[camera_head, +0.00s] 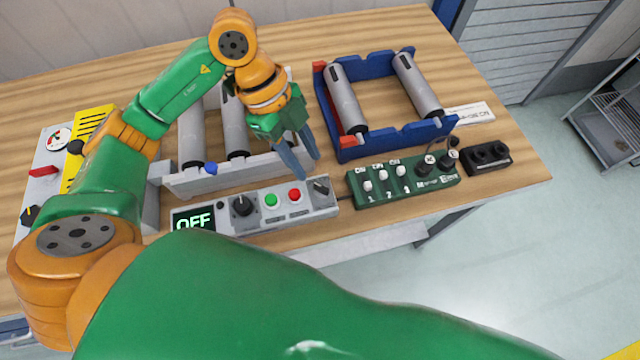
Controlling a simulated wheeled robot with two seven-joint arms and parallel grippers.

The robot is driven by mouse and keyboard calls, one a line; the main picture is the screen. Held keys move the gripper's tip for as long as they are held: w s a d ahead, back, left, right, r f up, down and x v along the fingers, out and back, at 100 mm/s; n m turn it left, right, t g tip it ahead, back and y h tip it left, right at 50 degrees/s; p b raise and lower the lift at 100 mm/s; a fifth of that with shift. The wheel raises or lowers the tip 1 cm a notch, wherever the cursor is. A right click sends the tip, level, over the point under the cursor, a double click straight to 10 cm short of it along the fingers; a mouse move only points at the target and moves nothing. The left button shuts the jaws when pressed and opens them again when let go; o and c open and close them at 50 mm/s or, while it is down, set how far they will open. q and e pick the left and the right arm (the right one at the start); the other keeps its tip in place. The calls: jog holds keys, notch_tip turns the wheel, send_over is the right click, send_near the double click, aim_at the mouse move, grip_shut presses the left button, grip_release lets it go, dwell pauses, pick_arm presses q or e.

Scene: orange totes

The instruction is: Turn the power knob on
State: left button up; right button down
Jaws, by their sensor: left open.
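A grey control panel (262,214) lies along the front of the wooden table. Its display (193,220) reads OFF. It has a round dark knob (241,206), a green button (271,200), a red button (295,195) and a smaller dark knob (320,187) at its right end. The labels are too small to read, so I cannot tell which is the power knob. My left gripper (302,164) points down, open and empty, just above and behind the right-end knob. I cannot tell whether a fingertip touches it. My right gripper is out of view.
Behind the panel stand a grey roller frame (235,175) and a blue one (390,142). A green switch box (405,185) and a black box (487,158) sit to the right. A grey panel with a red lever (44,170) is at left. My arm hides the lower left.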

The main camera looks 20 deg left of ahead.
aim_at(321, 186)
pick_arm(q)
jog(key=p+x, duration=0.1)
jog(key=x, duration=0.6)
jog(key=shift+w+d+f, duration=0.1)
jog(key=shift+w+f, duration=0.05)
jog(key=shift+f, duration=0.25)
grip_shut()
